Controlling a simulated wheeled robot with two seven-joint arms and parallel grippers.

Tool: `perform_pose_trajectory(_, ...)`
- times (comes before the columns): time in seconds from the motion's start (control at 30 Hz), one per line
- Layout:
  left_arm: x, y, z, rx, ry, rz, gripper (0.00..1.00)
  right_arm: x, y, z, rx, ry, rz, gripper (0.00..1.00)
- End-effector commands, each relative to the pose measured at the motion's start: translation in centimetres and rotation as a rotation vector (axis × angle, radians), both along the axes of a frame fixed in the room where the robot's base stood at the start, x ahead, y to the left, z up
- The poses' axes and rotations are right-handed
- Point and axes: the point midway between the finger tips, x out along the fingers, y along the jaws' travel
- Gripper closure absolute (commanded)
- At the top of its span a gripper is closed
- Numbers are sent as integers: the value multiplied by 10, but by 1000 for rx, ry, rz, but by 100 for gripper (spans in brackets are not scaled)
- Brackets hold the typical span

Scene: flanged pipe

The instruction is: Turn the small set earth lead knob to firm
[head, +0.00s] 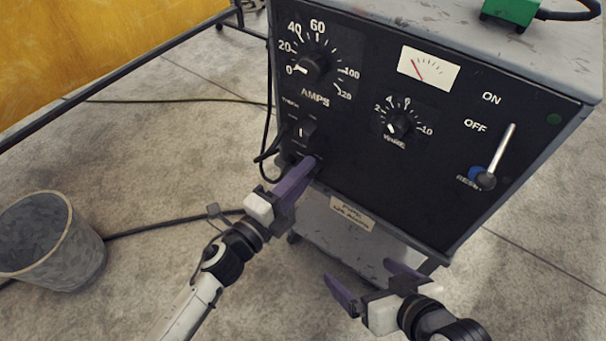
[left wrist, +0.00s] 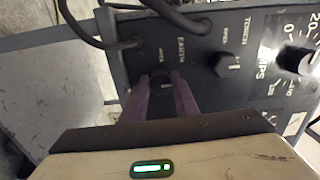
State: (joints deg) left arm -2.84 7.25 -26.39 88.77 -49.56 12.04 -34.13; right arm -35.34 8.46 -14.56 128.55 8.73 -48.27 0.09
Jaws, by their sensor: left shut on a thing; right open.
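The small earth lead knob (left wrist: 164,82) is a dark knob low on the black panel, with lettering that seems to read EARTH beside it in the left wrist view. My left gripper (left wrist: 163,92) is shut on it, one purple finger on each side. In the head view my left gripper (head: 307,167) covers the knob at the panel's lower left. Which mark the knob points at is not readable. My right gripper (head: 372,280) is open and empty, in front of the machine's lower right.
A similar small knob (head: 302,132) sits just above my left gripper. The amps dial (head: 313,68), second dial (head: 398,127) and on/off lever (head: 495,160) share the panel. Black cables (left wrist: 178,18) run close by the left fingers. A bucket (head: 50,240) stands at the left.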

Motion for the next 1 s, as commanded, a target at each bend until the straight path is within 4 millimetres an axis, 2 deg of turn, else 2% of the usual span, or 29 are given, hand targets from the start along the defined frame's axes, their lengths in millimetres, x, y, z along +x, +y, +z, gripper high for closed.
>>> perform_pose_trajectory(0.5,0,1,-1,17,-10,1,95,-2,1,-1,-1,5,5,3)
perform_pose_trajectory(0.53,0,1,-1,17,-9,1,68,-2,1,-1,-1,5,5,3)
perform_pose_trajectory(0.6,0,1,-1,16,-9,1,56,-2,0,-1,-2,5,5,3)
perform_pose_trajectory(1.0,-5,4,0,14,-8,1,54,-3,-1,-3,-5,8,5,3)
